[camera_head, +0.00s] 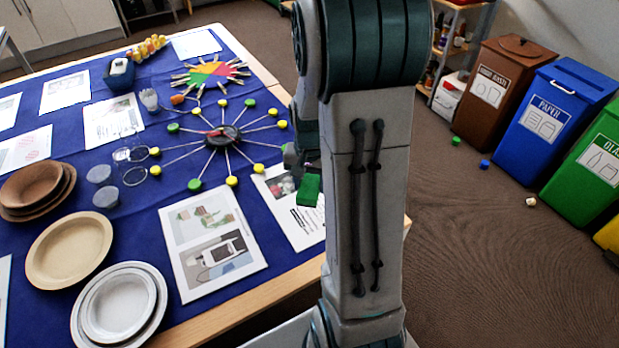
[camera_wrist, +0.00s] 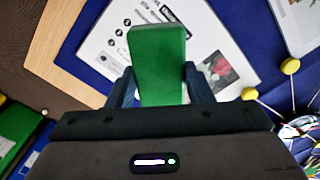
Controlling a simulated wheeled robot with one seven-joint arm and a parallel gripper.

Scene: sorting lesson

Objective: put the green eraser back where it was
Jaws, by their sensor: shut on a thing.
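The green eraser (camera_head: 309,190) is a small green block near the right edge of the blue-covered table (camera_head: 150,250). In the wrist view the eraser (camera_wrist: 158,62) stands out between the two fingers. My gripper (camera_wrist: 160,85) is shut on it, one finger on each side. In the head view my arm hides most of the gripper. The eraser is over a printed sheet (camera_wrist: 215,55); I cannot tell how high above it.
A wheel of sticks with green and yellow ends (camera_head: 222,136) lies left of the eraser. Stacked plates (camera_head: 68,252) and printed sheets (camera_head: 212,240) cover the near left. Brown, blue (camera_head: 550,115) and green bins stand on the floor at right, with small items before them.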

